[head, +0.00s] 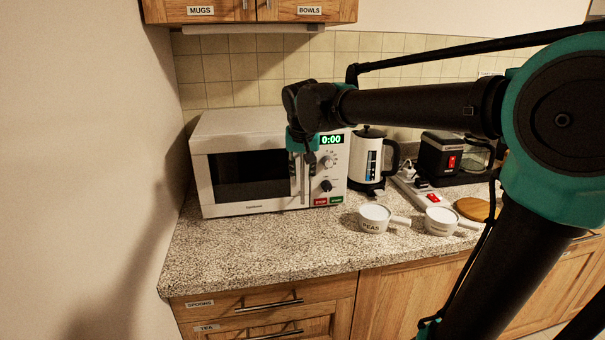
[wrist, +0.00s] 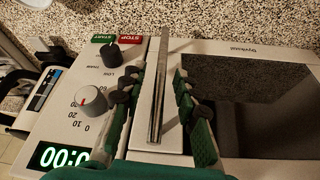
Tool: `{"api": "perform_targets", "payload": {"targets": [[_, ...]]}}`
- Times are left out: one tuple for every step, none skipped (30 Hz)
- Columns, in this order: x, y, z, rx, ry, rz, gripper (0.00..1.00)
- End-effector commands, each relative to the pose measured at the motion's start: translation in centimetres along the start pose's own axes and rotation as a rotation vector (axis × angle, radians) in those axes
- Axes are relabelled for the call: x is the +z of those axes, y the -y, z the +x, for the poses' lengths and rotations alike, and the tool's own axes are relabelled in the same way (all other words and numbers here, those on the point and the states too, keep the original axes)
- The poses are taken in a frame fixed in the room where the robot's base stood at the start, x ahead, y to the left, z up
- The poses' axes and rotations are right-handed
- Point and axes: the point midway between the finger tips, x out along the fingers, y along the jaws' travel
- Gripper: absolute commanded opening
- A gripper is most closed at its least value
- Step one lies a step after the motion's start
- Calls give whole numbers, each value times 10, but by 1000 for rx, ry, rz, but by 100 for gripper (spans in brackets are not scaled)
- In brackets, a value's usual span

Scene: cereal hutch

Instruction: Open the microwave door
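The white microwave (head: 240,130) stands on the counter against the wall, and its door (head: 248,176) with a dark window is shut. Its upright metal handle (wrist: 158,90) runs between the window and the control panel. My gripper (wrist: 152,85) is in front of the handle. Its two green and dark fingers are apart, one on each side of the bar, with a gap showing on both sides. In the head view, my gripper (head: 302,165) hides part of the handle and door edge. The panel has two dials, a red STOP and a green START button, and a display reading 0:00.
A white kettle (head: 368,158) stands just right of the microwave, with a black coffee maker (head: 452,157) beyond it. Two white handled cups, one PEAS cup (head: 375,219) and another (head: 440,222), sit at the front right. The counter (head: 240,245) before the microwave is clear.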

Motion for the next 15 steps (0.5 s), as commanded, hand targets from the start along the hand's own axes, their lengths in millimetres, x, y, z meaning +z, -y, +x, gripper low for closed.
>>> {"api": "perform_targets", "payload": {"targets": [[0,0,2,0,0,0,31],[0,0,3,0,0,0,31],[0,0,4,0,0,0,31],[0,0,4,0,0,0,31],[0,0,4,0,0,0,31],[0,0,4,0,0,0,31],[0,0,4,0,0,0,31],[0,0,4,0,0,0,31],[0,0,4,0,0,0,31],[0,0,4,0,0,0,31],[0,0,4,0,0,0,28],[0,0,4,0,0,0,23],[0,0,4,0,0,0,20],[0,0,4,0,0,0,16],[0,0,4,0,0,0,11]]}}
